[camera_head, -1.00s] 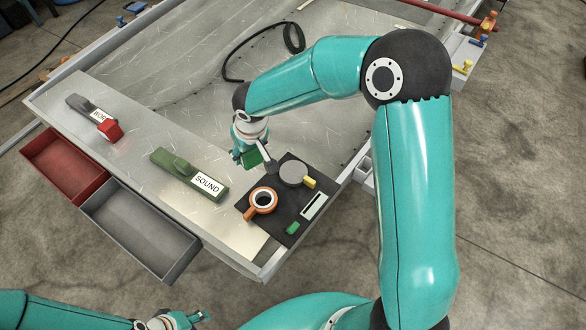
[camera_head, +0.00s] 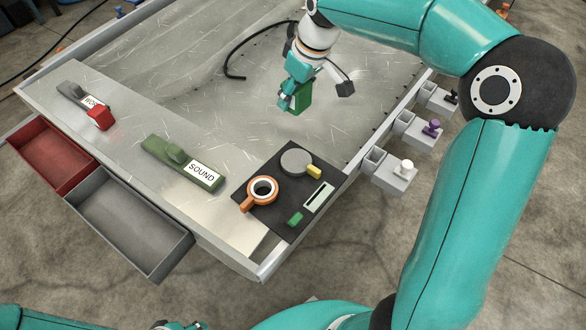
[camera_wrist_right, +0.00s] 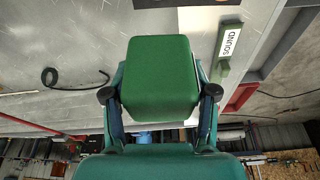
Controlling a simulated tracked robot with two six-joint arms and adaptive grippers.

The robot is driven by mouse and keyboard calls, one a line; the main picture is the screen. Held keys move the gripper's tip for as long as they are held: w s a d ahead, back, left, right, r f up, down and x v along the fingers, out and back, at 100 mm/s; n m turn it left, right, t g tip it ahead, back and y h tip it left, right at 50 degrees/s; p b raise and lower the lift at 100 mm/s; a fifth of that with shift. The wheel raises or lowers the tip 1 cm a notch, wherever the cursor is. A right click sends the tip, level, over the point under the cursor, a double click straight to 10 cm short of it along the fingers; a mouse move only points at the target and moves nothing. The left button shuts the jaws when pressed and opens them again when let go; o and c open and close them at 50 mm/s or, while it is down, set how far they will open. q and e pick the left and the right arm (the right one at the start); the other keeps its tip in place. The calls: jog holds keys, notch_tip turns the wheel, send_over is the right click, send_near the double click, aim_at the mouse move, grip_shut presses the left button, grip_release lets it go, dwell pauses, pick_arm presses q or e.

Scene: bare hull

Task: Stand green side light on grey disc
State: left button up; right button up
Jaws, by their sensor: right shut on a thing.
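The green side light (camera_head: 301,97) is a green block with rounded edges, held between the fingers of my right gripper (camera_head: 291,95). In the right wrist view the block (camera_wrist_right: 160,75) fills the space between both fingertips. The gripper is shut on it and holds it above the metal deck, beyond the black board in the head view. The grey disc (camera_head: 296,162) lies on the black board (camera_head: 272,214) with nothing on it. My left gripper (camera_head: 178,325) barely shows at the bottom edge of the head view, and its jaws cannot be made out.
A green SOUND block (camera_head: 163,151), a red block (camera_head: 100,117), red bin (camera_head: 62,185) and grey bin (camera_head: 130,225) are left. A black cable (camera_head: 236,50) lies behind.

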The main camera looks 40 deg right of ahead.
aim_at(293, 158)
jog(key=shift+s+d+f, duration=0.1)
jog(key=shift+s+f, duration=0.05)
jog(key=shift+f, duration=0.25)
notch_tip(293, 158, down, 19)
jog(key=b, duration=0.3)
jog(key=shift+r, duration=0.2)
jog(key=o, duration=1.3)
jog(key=shift+f, duration=0.1)
jog(key=shift+c, duration=0.2)
jog(key=p+v, duration=0.1)
jog(key=v, duration=1.1)
